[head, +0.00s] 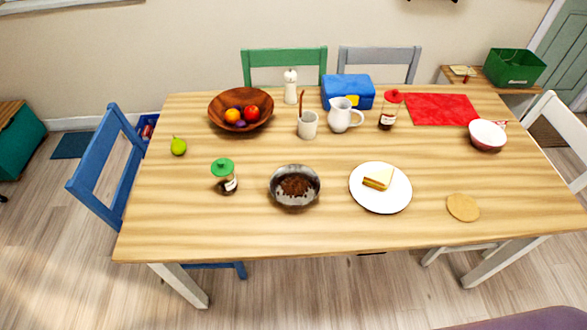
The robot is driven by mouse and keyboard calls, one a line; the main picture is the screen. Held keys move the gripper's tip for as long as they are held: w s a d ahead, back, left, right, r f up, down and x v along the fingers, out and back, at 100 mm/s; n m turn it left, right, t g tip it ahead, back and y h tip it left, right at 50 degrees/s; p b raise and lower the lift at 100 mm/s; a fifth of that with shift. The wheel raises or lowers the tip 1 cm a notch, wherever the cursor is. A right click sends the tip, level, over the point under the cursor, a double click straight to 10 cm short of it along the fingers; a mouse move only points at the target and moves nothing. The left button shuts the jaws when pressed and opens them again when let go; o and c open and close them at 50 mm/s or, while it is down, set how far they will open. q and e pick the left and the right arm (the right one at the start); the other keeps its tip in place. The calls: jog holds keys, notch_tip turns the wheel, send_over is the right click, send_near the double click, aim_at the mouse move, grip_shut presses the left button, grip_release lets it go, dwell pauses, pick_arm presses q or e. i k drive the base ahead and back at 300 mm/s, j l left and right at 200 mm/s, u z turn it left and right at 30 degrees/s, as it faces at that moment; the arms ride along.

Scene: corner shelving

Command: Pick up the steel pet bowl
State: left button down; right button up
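The steel pet bowl (311,199) is a dark grey, shiny round bowl with brown bits inside. It stands upright on the wooden table, near the middle of the front half in the head view. A jar with a green lid stands to its left and a white plate to its right, both apart from it. Neither of my grippers shows in the head view.
The wooden table (240,238) also bears a green-lidded jar (230,184), a plate (376,205) with a sandwich, a wooden fruit bowl (217,116), a cup (308,126) and a white pitcher (340,118). The table's front strip is clear. A blue chair (91,176) stands at the left.

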aim_at(299, 203)
jog(key=k+j+u, duration=0.1)
jog(key=k+j, duration=0.15)
jog(key=k+j+u, duration=0.15)
jog(key=j, duration=0.25)
jog(key=k+j+u, duration=0.1)
jog(key=k+j, duration=0.15)
jog(key=j, duration=0.1)
